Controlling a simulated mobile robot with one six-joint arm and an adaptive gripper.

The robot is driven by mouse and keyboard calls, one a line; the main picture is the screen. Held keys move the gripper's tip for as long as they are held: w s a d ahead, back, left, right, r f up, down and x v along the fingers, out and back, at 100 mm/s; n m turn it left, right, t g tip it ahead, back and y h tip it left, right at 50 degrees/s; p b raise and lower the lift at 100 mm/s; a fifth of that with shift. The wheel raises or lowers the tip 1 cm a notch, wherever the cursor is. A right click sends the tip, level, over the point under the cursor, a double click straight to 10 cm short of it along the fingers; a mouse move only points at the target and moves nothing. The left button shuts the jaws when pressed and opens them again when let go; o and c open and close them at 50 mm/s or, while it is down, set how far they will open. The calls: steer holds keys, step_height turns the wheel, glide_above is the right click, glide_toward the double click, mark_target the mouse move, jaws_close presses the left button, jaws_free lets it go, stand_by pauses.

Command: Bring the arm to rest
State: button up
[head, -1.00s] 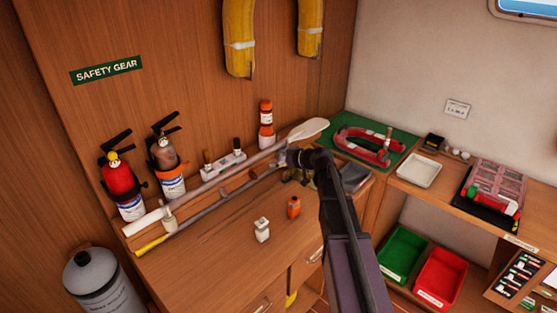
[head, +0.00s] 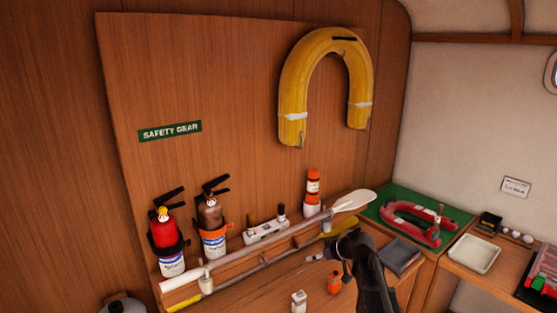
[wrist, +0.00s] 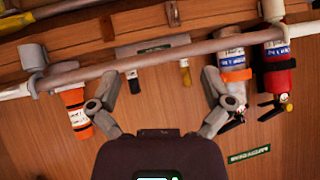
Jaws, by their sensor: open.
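My gripper (wrist: 158,108) is open and empty in the wrist view, its two fingers spread apart. Beyond the fingers are a grey pole (wrist: 150,62) and the wood panel. In the head view my arm reaches up from the bottom right over the wooden counter, and my gripper (head: 326,256) is near the right end of the poles. Its fingers are too small there to tell apart clearly. A white-bladed paddle (head: 355,200) lies along the back of the counter.
An orange-and-white bottle (head: 312,190) stands behind the paddle. A red horseshoe-shaped item (head: 412,224) lies on a green mat (head: 452,214). A yellow horseshoe float (head: 292,90) hangs above.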

steer(key=s+d+f+m+g+h, duration=0.1)
steer(key=s+f+m+g+h, duration=0.2)
steer(key=s, duration=0.8)
steer(key=s+d+f+m+g+h+b, duration=0.1)
steer(key=s+d+f+m+g+h, duration=0.1)
steer(key=s, duration=1)
step_height(320, 180, down, 3)
steer(key=m+g+h, duration=0.1)
steer(key=m+h, duration=0.1)
steer(key=h, duration=0.1)
steer(key=shift+s+g, duration=0.15)
steer(key=shift+g, duration=0.15)
